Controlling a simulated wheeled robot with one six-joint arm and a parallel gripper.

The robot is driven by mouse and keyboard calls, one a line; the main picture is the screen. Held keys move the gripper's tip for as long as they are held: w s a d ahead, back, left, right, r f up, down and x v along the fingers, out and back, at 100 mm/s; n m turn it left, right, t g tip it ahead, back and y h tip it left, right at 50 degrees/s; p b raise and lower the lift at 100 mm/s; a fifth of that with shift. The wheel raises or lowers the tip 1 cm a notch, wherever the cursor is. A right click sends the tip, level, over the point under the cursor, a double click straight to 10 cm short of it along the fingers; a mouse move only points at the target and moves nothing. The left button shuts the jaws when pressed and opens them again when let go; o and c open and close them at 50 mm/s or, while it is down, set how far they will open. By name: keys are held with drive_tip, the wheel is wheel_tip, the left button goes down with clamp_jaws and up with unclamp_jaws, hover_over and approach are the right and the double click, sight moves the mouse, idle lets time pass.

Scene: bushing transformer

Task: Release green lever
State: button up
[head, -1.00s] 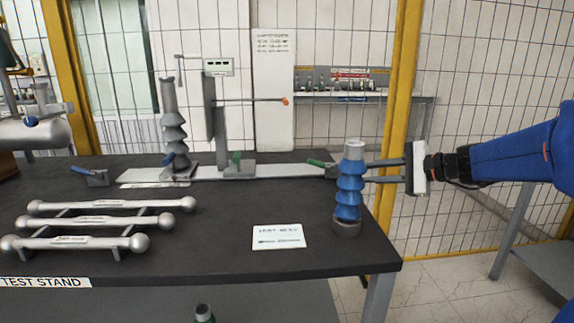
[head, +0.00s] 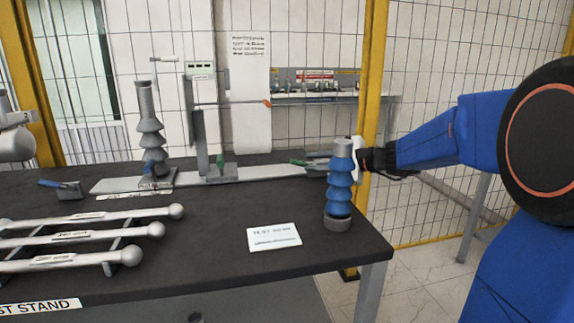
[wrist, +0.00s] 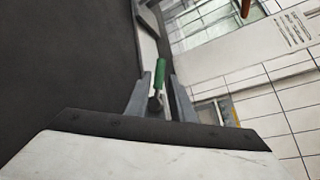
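A green lever (head: 300,162) sits at the right end of the flat grey rail (head: 262,174) at the back of the table. It also shows in the wrist view (wrist: 160,73), lined up between the two grey fingers of my gripper (wrist: 159,84). The fingers are apart, with a gap visible on each side of the lever. In the head view my gripper (head: 318,160) is partly hidden behind a blue ribbed insulator (head: 340,183). A second green lever (head: 220,161) stands farther left, at the foot of a grey post.
A grey ribbed insulator (head: 150,130) stands on the rail at left. A blue-handled clamp (head: 62,188) and silver rods (head: 90,240) lie on the left of the black table (head: 200,235). A white card (head: 274,237) lies in front. A yellow post (head: 374,120) rises behind my gripper.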

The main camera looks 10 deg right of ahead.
sight(287, 174)
drive_tip(key=x, duration=1)
drive_tip(key=shift+w, duration=0.1)
drive_tip(key=shift+a, duration=0.1)
drive_tip(key=shift+c, duration=0.4)
clamp_jaws()
